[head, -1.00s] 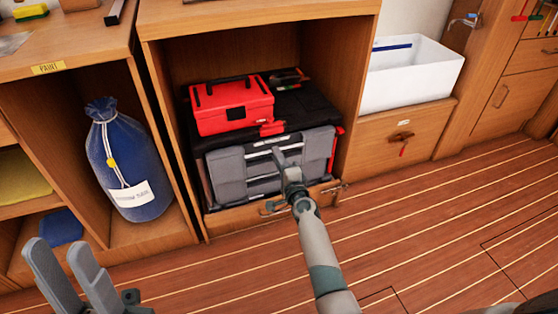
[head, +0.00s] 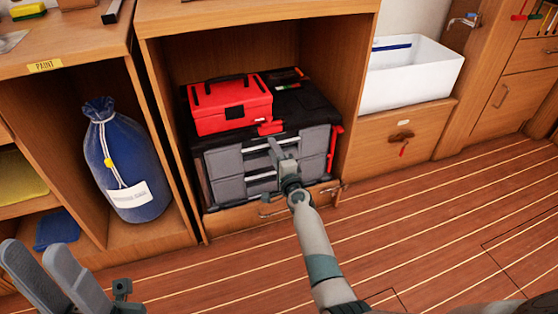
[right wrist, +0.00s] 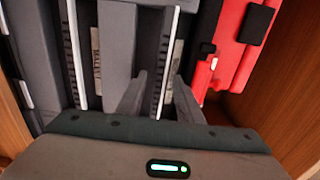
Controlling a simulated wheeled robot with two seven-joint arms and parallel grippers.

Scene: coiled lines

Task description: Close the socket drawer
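The grey tool chest (head: 225,165) stands in the open wooden bay, with wide grey drawer fronts and pale handle strips. I cannot read which drawer is the socket drawer; the labels are too small or partly hidden. Its fronts look nearly level with each other. My right gripper (head: 275,150) is at the upper middle of the fronts. In the right wrist view its fingers (right wrist: 158,98) stand apart, with a pale strip (right wrist: 170,50) and part of a drawer front between them. I cannot tell whether they touch. My left gripper (head: 33,248) is open and empty at lower left.
A red toolbox (head: 230,105) sits on the chest's black top. A wooden drawer front (head: 240,219) with metal pulls lies below the chest. A blue bag (head: 125,165) stands in the left bay. A white basin (head: 410,80) is at right. The plank floor (head: 440,240) is clear.

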